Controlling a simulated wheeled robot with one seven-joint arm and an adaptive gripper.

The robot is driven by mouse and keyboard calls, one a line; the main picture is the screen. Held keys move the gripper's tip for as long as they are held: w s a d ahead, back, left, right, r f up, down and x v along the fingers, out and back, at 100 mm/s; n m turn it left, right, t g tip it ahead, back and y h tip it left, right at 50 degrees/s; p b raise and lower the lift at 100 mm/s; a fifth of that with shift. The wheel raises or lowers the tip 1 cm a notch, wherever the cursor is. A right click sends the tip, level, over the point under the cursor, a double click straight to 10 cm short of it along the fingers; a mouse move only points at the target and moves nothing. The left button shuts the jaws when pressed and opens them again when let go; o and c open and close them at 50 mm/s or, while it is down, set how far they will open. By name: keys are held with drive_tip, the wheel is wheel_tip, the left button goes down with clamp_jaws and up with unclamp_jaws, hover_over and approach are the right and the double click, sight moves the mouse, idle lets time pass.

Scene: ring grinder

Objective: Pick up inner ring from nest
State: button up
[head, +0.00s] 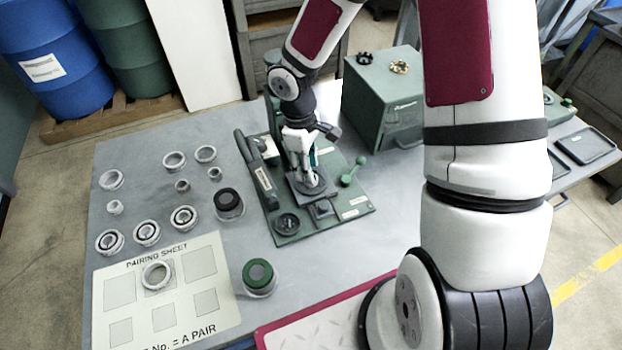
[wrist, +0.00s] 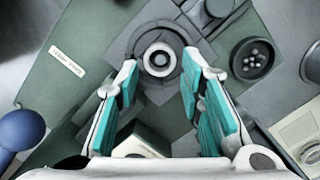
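The inner ring (wrist: 159,60) is a small pale metal ring with a dark centre. It sits in the round dark nest (wrist: 128,40) on the grinder's green base plate (head: 347,215). My gripper (head: 308,178) is over the nest, pointing down, and hides the ring in the head view. In the wrist view my gripper (wrist: 160,64) is open, with its teal-padded fingertips on either side of the ring and a visible gap to it. How high the fingertips are above the nest is hard to tell.
A green-knobbed lever (head: 352,172) stands right of the nest, and a round dark cup (head: 287,224) in front. A green box (head: 385,95) stands behind right. Several loose rings and the pairing sheet (head: 205,250) lie on the left of the grey table (head: 130,165).

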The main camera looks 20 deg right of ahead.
drive_tip(key=shift+s+d+f, duration=0.1)
drive_tip(key=shift+d+f, duration=0.05)
drive_tip(key=shift+f, duration=1.45)
drive_tip(key=c, duration=0.8)
drive_tip(key=shift+r, duration=0.2)
